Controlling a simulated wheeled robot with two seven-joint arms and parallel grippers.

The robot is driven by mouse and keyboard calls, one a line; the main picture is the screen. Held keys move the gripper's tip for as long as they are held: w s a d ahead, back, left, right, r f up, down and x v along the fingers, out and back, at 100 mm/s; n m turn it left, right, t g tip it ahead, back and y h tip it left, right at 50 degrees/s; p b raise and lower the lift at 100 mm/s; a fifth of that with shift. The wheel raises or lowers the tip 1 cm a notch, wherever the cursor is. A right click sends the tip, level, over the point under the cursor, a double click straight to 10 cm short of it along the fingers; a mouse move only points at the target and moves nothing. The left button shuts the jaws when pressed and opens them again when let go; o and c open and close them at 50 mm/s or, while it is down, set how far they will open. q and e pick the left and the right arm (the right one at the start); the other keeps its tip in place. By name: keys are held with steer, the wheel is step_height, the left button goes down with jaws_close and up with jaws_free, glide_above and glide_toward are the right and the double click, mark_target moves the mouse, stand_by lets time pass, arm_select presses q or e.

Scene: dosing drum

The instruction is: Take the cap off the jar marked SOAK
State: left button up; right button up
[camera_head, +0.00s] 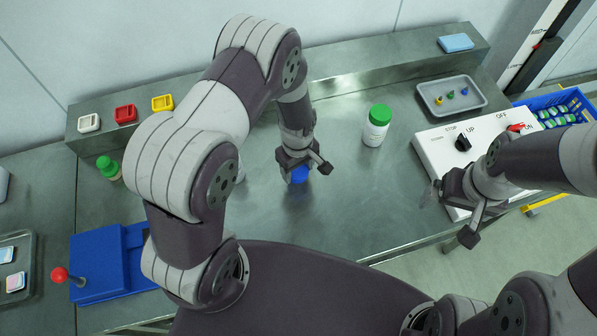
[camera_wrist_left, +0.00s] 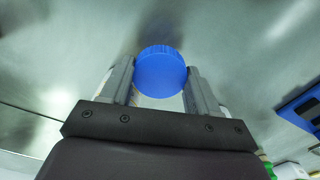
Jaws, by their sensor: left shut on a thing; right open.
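My left gripper (camera_head: 303,169) is shut on a blue cap (camera_head: 299,175) over the middle of the bench. In the left wrist view, the blue cap (camera_wrist_left: 161,70) sits between the two fingers (camera_wrist_left: 160,88). I cannot tell whether a jar is under it. A pale object (camera_head: 240,168) is mostly hidden behind my left arm. A white jar with a green cap (camera_head: 376,125) stands upright to the right of the left gripper; its label is too small to read. My right gripper (camera_head: 452,212) is open and empty beside the switch panel. No SOAK marking is legible.
A white switch panel (camera_head: 437,150) and a grey tray (camera_head: 451,97) are at right, with a blue crate (camera_head: 555,108) beyond. A green-capped container (camera_head: 108,168) and a blue box with a red-knobbed lever (camera_head: 98,268) are at left. Bench between the green-capped jar and front edge is clear.

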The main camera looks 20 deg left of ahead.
mark_target(296, 171)
arm_select(q)
step_height(296, 171, down, 4)
steer(key=shift+s+a+r+p, duration=0.1)
steer(key=shift+s+p, duration=0.05)
steer(key=shift+p, duration=0.3)
steer(key=shift+f, duration=0.25)
steer(key=o, duration=1.2)
steer(key=shift+c, duration=0.2)
